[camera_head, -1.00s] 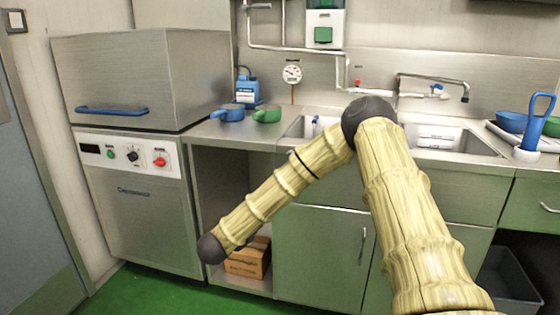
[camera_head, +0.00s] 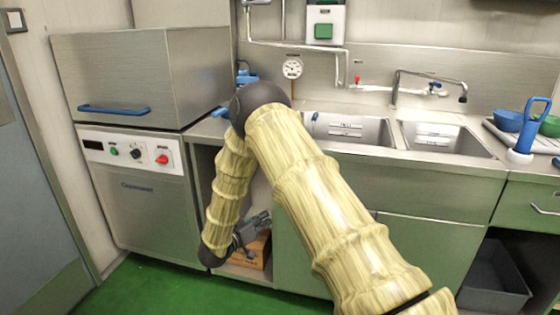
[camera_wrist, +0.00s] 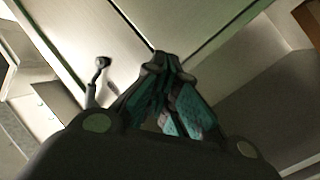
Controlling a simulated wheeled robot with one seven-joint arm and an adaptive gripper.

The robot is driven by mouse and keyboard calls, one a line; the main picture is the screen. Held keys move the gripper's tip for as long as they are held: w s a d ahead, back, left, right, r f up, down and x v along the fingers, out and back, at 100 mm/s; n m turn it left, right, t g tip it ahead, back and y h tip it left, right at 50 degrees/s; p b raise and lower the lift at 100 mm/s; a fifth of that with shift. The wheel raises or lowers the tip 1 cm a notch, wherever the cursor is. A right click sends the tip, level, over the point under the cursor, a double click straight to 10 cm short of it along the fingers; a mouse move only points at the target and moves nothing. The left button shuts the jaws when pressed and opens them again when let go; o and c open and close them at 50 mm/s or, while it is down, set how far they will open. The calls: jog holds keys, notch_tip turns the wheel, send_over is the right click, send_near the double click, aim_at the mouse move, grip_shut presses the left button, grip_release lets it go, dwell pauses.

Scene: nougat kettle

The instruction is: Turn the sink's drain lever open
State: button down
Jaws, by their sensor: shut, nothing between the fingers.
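My gripper (camera_head: 262,219) is low in front of the open bay under the counter, pointing up and right. In the wrist view its closed fingers (camera_wrist: 162,64) meet at the tips with nothing between them. A slim metal bar with a rounded end (camera_wrist: 99,64) stands out from a pale panel, left of and apart from the fingertips. I cannot tell whether it is the drain lever or a door handle. The sink's left basin (camera_head: 375,132) and right basin (camera_head: 470,140) are above and right of my gripper. No drain lever is clearly identifiable in the head view.
A cardboard box (camera_head: 247,252) sits in the open bay close behind my gripper. Green cabinet fronts (camera_head: 420,250) lie to the right. The steel machine (camera_head: 145,215) stands left. A grey bin (camera_head: 492,280) is at lower right. The green floor in front is clear.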

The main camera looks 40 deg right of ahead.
jog(key=w+a+r+n+g+h+p, duration=0.1)
jog(key=w+r+n+h+p, duration=0.15)
jog(key=r+n, duration=0.45)
jog(key=w+a+r+n+h+p, duration=0.1)
jog(key=a+r+n+h+p, duration=0.15)
jog(key=r+n, duration=0.45)
jog(key=d+r+n+y+p, duration=0.1)
jog(key=d+r, duration=0.2)
jog(key=d, duration=1)
jog(key=shift+r, duration=0.2)
jog(key=shift+s, duration=0.1)
